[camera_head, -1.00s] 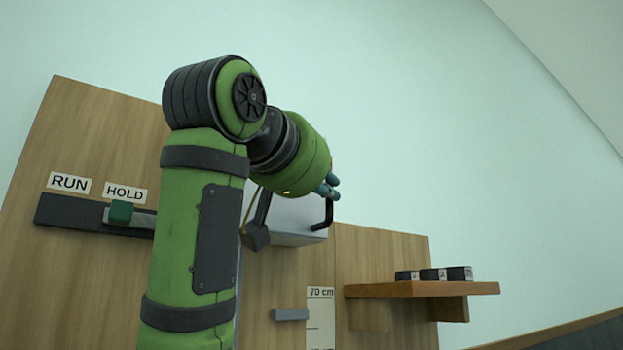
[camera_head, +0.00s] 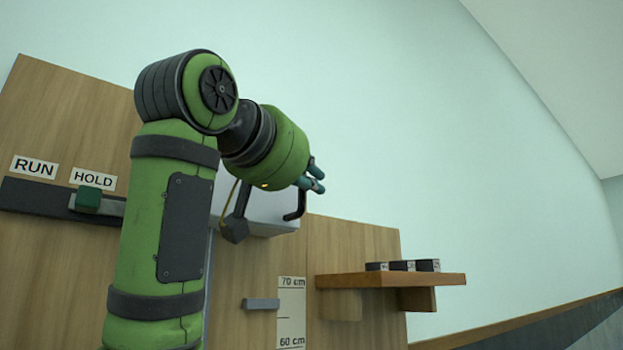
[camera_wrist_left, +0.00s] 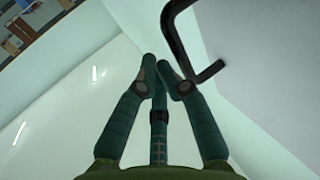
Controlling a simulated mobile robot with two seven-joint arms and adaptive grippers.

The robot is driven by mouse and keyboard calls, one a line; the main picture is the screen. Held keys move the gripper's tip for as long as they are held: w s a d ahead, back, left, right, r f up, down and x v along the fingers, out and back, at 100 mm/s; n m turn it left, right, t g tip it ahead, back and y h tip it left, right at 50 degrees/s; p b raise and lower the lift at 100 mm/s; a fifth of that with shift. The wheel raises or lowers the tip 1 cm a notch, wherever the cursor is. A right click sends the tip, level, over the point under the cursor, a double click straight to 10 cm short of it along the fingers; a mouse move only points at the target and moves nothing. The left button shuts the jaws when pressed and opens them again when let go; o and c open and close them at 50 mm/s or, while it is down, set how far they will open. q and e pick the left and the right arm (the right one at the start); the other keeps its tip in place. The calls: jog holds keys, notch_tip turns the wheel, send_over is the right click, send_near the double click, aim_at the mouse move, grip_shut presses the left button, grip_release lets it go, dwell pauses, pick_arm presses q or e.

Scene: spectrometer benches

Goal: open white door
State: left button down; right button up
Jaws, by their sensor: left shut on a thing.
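A white box-like body (camera_head: 268,212) on the wooden panel shows partly behind my left arm. A black bent handle (camera_head: 302,200) stands at its right side, and the handle also shows in the left wrist view (camera_wrist_left: 177,42). In that view a pale flat face (camera_wrist_left: 250,55), seemingly the white door, lies to the right. I see no clear gap at the door's edge. The exact contact is partly hidden. My right gripper is not in view.
A wooden shelf (camera_head: 440,280) with small dark blocks (camera_head: 402,265) stands at right. A green slider (camera_head: 88,200) sits under the HOLD label at left. A grey tab (camera_head: 261,304) is beside a centimetre scale (camera_head: 291,312). The wall area right of my gripper is clear.

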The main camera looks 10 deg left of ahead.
pick_arm(q)
jog(key=shift+w+d, duration=0.15)
jog(key=shift+d, duration=0.15)
jog(key=shift+a, duration=0.2)
jog(key=c, duration=1.4)
grip_release()
jog(key=shift+d, duration=0.1)
jog(key=shift+c, duration=0.2)
jog(key=shift+d, duration=0.1)
jog(key=shift+s, duration=0.2)
